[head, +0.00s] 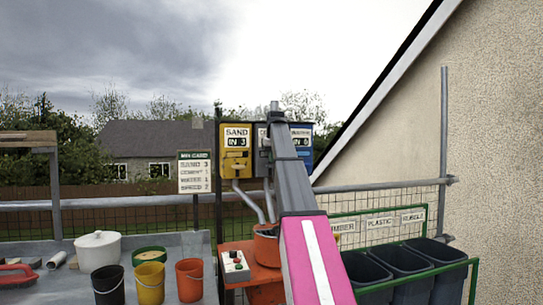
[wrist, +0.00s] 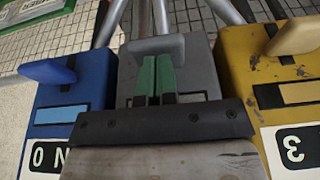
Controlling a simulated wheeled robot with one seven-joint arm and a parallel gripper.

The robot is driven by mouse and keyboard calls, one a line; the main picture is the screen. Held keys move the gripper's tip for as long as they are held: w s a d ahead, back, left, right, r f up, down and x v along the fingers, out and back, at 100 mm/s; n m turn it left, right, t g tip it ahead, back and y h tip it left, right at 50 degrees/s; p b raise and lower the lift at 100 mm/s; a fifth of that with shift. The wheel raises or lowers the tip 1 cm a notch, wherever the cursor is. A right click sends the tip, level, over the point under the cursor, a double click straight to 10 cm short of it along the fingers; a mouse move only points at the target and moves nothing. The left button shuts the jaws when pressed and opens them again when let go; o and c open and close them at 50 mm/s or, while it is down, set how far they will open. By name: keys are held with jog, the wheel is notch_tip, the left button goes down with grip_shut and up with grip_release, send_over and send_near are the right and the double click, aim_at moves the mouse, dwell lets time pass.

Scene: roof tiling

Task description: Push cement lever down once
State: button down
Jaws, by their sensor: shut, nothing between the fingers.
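The grey cement dispenser (wrist: 205,75) stands between the blue and yellow ones in the wrist view. Its pale grey lever (wrist: 150,46) shows just beyond my fingertips. My gripper (wrist: 156,62) has its green-tipped fingers shut together and empty, over the front of the grey dispenser. The fingers overlap the lever in the picture; I cannot tell whether they touch it. In the head view my arm hides most of the cement dispenser (head: 262,133), and its lever and my fingertips cannot be made out.
The yellow sand dispenser (head: 236,160) and blue dispenser (head: 303,148) stand close on either side; their levers, yellow-side (wrist: 292,36) and blue (wrist: 47,71), stick out.

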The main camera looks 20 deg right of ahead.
aim_at(272, 166)
jog(key=shift+f, duration=1.85)
